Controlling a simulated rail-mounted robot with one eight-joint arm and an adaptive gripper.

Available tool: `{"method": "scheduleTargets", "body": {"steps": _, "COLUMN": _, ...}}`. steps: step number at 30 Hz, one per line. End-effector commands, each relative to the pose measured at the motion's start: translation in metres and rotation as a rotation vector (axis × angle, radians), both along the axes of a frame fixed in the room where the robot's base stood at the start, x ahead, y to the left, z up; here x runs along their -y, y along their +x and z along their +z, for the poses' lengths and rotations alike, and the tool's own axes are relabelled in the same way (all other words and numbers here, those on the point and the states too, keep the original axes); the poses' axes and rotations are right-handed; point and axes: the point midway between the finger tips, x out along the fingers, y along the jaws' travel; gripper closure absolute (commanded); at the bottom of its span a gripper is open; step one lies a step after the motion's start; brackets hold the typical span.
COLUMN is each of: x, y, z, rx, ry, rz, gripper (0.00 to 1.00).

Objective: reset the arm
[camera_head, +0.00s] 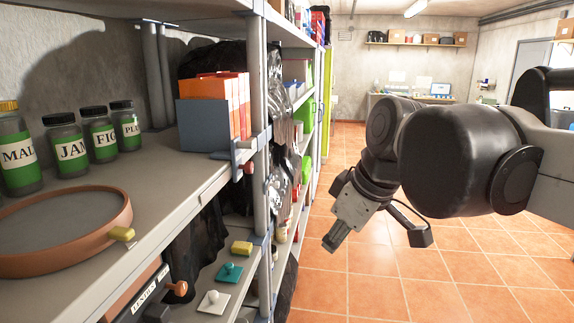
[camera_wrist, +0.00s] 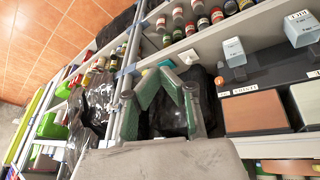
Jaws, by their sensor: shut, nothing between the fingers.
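My gripper (camera_head: 334,238) hangs over the tiled aisle at the end of my black arm, pointing down and to the left. It is clear of the shelves in the head view. In the wrist view my gripper (camera_wrist: 158,84) shows its green-sided fingers drawn together at the tips, with nothing held. Behind the fingers is a dark plastic-covered bundle (camera_wrist: 178,110) on the shelf.
A metal shelf unit (camera_head: 185,190) fills the left, holding labelled jars (camera_head: 70,148), a round tray with an orange-brown rim (camera_head: 125,215) and orange binders (camera_head: 240,105). The tiled floor (camera_head: 375,285) is open at the right. A workbench (camera_head: 425,100) stands far back.

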Motion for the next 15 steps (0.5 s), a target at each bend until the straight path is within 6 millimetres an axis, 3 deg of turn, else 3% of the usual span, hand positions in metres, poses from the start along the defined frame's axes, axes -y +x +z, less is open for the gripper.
{"method": "scheduleTargets", "body": {"steps": 1, "x": 0.016, "y": -0.012, "z": -0.018, "rx": 0.007, "ry": 0.011, "rz": -0.094, "gripper": 1.00}}
{"method": "scheduleTargets", "body": {"steps": 6, "x": 0.062, "y": -0.045, "z": -0.068, "rx": 0.037, "ry": 0.067, "rz": -0.414, "gripper": 1.00}}
{"method": "scheduleTargets", "body": {"steps": 12, "x": 0.101, "y": -0.079, "z": -0.120, "rx": 0.087, "ry": 0.147, "rz": -0.717, "gripper": 1.00}}
{"method": "scheduleTargets", "body": {"steps": 15, "x": 0.111, "y": -0.089, "z": -0.136, "rx": 0.106, "ry": 0.178, "rz": -0.809, "gripper": 1.00}}
